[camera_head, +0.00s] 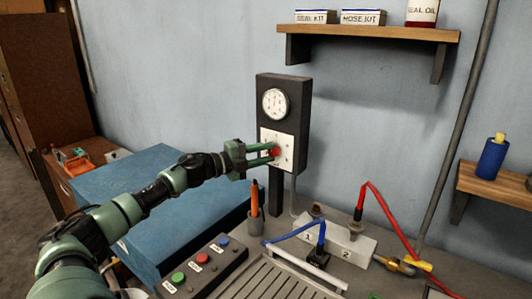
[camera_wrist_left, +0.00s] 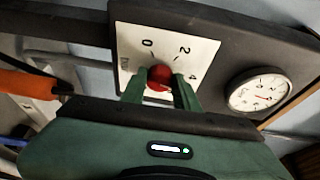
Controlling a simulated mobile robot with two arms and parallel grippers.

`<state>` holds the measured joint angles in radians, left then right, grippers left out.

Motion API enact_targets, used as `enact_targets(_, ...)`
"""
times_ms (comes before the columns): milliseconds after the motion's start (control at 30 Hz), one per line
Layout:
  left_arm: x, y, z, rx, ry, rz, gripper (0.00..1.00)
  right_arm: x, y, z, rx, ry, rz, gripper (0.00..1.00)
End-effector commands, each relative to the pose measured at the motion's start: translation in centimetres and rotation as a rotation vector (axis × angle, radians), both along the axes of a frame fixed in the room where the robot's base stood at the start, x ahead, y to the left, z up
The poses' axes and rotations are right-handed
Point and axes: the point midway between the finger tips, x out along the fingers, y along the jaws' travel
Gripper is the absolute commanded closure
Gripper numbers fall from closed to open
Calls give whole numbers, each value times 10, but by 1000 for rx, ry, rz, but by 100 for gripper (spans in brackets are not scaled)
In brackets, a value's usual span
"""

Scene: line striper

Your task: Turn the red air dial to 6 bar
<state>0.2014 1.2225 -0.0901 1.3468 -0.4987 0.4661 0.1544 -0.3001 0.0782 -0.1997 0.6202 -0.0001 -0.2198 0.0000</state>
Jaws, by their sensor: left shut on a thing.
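The red air dial (camera_head: 275,151) sits on a white scale plate (camera_head: 284,137) on the dark upright panel. My left gripper (camera_head: 272,153) reaches it from the left and is shut on the dial. In the left wrist view the green fingers stand on both sides of the red dial (camera_wrist_left: 159,77). The plate (camera_wrist_left: 190,40) there shows the marks 0, 2 and 4; the rest of the scale and the dial's pointer are hidden or unclear. A round gauge (camera_head: 275,103) is above the plate; its needle is too small to read surely. My right gripper is not in view.
A pen cup (camera_head: 256,221) with an orange pen stands below the panel. A button box (camera_head: 200,266), a grey block with blue and red cables (camera_head: 345,243) and a blue chest (camera_head: 150,200) are around. A shelf (camera_head: 370,32) hangs upper right.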

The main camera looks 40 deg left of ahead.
Motion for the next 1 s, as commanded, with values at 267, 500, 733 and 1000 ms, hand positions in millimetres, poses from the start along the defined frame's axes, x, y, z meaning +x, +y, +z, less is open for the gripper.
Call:
enact_targets(267, 0, -1, 5, 264, 33, -4, 100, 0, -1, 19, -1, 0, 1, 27)
enact_targets(500, 0, -3, 9, 485, 59, -5, 100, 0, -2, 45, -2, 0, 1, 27)
enact_targets(733, 0, -4, 11, 671, 80, -6, 100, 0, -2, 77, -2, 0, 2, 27)
enact_targets(1000, 0, -6, 9, 817, 95, -6, 100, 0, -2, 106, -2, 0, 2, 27)
